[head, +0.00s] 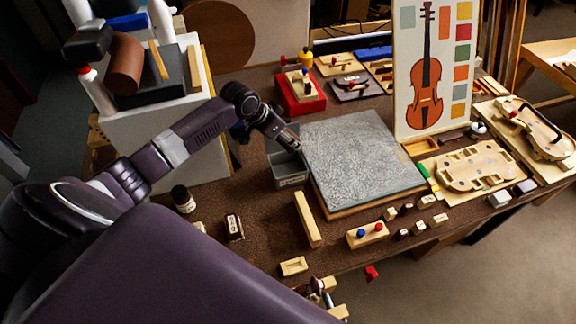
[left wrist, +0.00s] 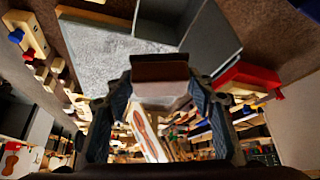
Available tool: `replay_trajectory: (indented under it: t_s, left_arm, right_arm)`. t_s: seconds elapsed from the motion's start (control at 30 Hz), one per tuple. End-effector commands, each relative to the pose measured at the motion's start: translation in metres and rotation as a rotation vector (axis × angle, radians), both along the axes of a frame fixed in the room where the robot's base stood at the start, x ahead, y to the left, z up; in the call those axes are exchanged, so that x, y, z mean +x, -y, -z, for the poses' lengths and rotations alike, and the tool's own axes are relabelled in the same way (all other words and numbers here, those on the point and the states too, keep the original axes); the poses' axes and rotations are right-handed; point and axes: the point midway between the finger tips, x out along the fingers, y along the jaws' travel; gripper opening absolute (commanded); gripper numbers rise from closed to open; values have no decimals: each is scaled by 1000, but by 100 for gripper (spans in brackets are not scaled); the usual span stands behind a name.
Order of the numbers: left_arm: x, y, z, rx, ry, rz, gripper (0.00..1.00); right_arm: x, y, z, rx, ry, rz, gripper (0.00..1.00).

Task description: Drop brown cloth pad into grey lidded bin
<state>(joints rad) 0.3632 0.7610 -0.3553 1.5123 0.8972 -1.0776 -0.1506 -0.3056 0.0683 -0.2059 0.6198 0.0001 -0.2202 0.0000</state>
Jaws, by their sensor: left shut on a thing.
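My left gripper (head: 293,146) is over the grey bin (head: 289,182) in the head view, at the left edge of the grey slab. In the left wrist view my left gripper (left wrist: 160,88) is shut on the brown cloth pad (left wrist: 160,68), which sits between its fingertips. The grey bin (left wrist: 212,42) also shows at the top of that view, beyond the pad. I cannot make out the pad in the head view. The bin's top looks open under the gripper; I cannot clearly tell where its lid is.
The grey textured slab (head: 360,155) lies right of the bin. A red box (head: 300,95) stands behind it. A violin chart (head: 432,65) stands at the back right.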

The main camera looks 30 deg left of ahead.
Motion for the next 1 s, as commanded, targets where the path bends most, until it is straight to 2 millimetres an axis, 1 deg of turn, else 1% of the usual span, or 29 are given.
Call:
replay_trajectory:
  t_s: [0.03, 0.1, 0.23, 0.37, 0.57, 0.8, 0.9, 1.0]
  left_arm:
    - [0, -9, 3, -2, -2, -2, 31]
    - [1, -18, 8, -2, -1, 0, 31]
    - [1, -26, 13, 0, 1, 4, 31]
    - [1, -28, 19, -1, 2, 5, 31]
    - [0, -28, 35, 0, 1, 6, 31]
    - [0, -28, 63, 0, 1, 6, 31]
    - [0, -28, 71, 1, 1, 5, 31]
    - [0, -28, 75, 1, 1, 5, 31]
  right_arm:
    - [0, 1, -4, -1, 0, 0, 40]
    - [1, 2, -6, -3, 1, -1, 40]
    - [3, 7, -7, -9, 3, 1, 40]
    - [5, 13, -3, -15, 5, 3, 40]
    - [5, 16, 13, -18, 6, 4, 40]
    - [6, 16, 39, -18, 6, 4, 40]
    - [6, 15, 47, -18, 7, 3, 40]
    - [6, 14, 50, -16, 7, 2, 40]
